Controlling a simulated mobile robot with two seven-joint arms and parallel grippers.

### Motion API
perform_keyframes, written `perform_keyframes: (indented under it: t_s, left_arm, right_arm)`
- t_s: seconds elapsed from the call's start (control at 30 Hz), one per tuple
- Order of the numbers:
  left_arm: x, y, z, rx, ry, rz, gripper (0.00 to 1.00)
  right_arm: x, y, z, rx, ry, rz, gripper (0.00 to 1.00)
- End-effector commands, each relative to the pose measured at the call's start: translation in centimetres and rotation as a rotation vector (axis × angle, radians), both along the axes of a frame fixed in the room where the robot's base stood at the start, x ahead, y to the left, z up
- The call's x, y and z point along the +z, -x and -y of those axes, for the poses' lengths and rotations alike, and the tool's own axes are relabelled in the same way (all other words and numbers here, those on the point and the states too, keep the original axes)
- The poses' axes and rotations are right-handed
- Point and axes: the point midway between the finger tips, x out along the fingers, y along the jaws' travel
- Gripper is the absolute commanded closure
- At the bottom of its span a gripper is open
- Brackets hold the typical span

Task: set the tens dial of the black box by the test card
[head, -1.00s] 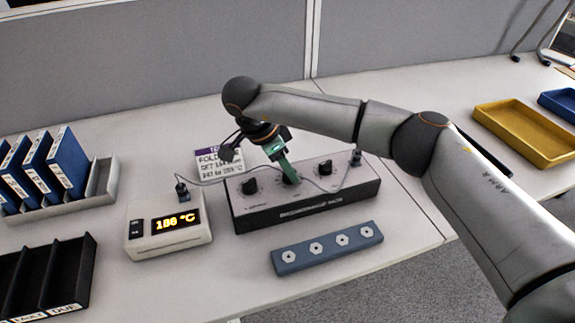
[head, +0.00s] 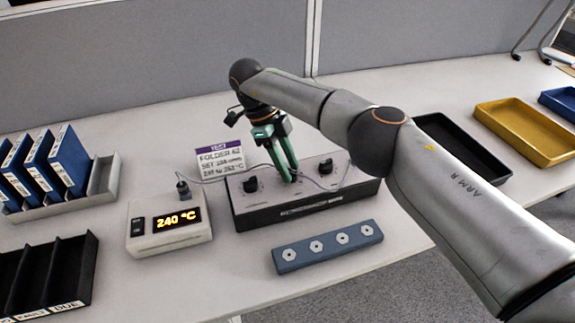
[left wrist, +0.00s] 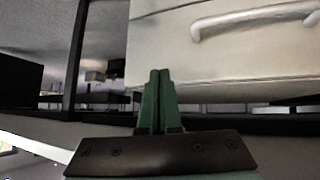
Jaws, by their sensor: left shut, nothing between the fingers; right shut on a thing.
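The black box (head: 250,218) stands on the table with a row of dials on its light top. The left dial (head: 250,184) and right dial (head: 326,166) show; the middle dial is mostly hidden by my fingers. My right gripper (head: 291,178) points down at the middle dial and is shut on it. The test card (head: 220,158) stands behind the box; it reads FOLDER 62, with a SET line and a °C range too small to read surely. My left gripper (left wrist: 158,75) is shut and empty in the left wrist view, in front of a pale drawer-like front.
A white meter (head: 150,239) left of the box reads 240 °C, with a cable running toward the box. A blue-grey strip (head: 290,262) with several sockets lies in front. Blue folders (head: 68,160), a black rack (head: 85,270) and trays, one yellow (head: 520,137), stand at the sides.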

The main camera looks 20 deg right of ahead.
Motion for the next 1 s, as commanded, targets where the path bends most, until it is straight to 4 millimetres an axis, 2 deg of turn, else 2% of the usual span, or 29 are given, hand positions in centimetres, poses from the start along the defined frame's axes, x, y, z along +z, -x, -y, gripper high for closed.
perform_keyframes:
  t_s: [0.3, 0.73, 0.77, 1.0]
  left_arm:
    - [-0.05, -0.07, -0.05, 0.001, 0.0, 0.003, 1.0]
    - [-0.04, 0.01, -0.11, 0.002, 0.0, 0.001, 1.0]
    - [-0.04, 0.01, -0.12, 0.002, 0.0, 0.001, 1.0]
    - [-0.03, 0.01, -0.14, 0.003, -0.001, 0.001, 1.0]
  right_arm:
    - [-0.01, -0.05, 0.08, -0.079, 0.001, 0.0, 1.0]
    - [-0.01, -0.03, 0.11, -0.085, 0.002, -0.001, 1.0]
    - [-0.02, -0.02, 0.11, -0.085, 0.002, -0.001, 0.57]
    - [-0.03, -0.02, 0.08, -0.083, 0.001, -0.001, 0.3]
